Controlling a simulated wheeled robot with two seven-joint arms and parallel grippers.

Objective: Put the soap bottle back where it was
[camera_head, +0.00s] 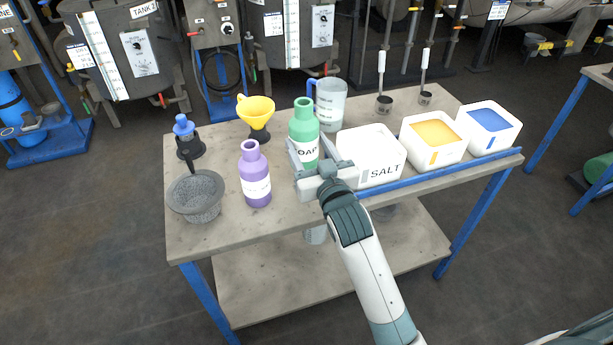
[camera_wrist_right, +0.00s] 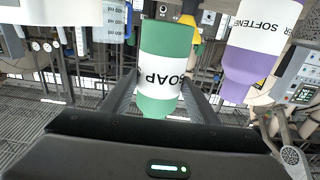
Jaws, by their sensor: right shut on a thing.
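The green soap bottle (camera_head: 303,126) with a white label stands upright at the middle of the table, in the head view. My right gripper (camera_head: 306,158) reaches it from the front and is shut on it, with a finger on each side. In the right wrist view the soap bottle (camera_wrist_right: 165,70) appears upside down between the fingers of my right gripper (camera_wrist_right: 158,95). I cannot tell whether its base touches the table. My left gripper is not in view.
The purple softener bottle (camera_head: 255,175) stands left of the soap. The salt box (camera_head: 371,150) is close on its right, and a measuring jug (camera_head: 330,101) is behind. A yellow funnel (camera_head: 256,108) and grey mortar (camera_head: 196,196) stand farther left. Bare table (camera_head: 215,240) shows at front left.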

